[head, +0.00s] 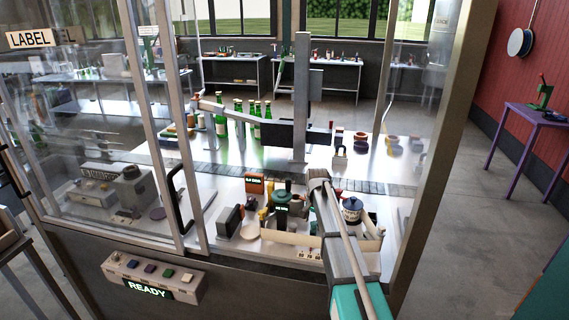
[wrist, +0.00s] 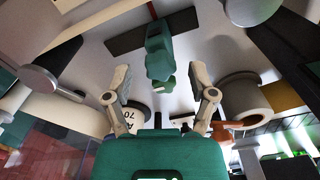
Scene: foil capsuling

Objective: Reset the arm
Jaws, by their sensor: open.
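My arm (head: 347,245) reaches from the bottom right of the head view into the glazed cell, over the cluttered front of the bench. Its end is hard to tell apart from the devices there. In the wrist view my gripper (wrist: 160,72) is open, with its two grey fingers spread wide. Nothing is clasped between them. A dark green part (wrist: 160,52) shows in the gap between the fingers, apart from both of them. A white round item with dark lettering (wrist: 138,114) lies beyond the left finger, partly hidden.
A white pot with a dark lid (head: 351,209) stands right of my arm. Several green bottles (head: 267,126) stand behind the conveyor (head: 219,176). A tall grey post (head: 301,85) carries a crossbar. Cell frame posts (head: 441,120) bound the opening. A control box reads READY (head: 150,289).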

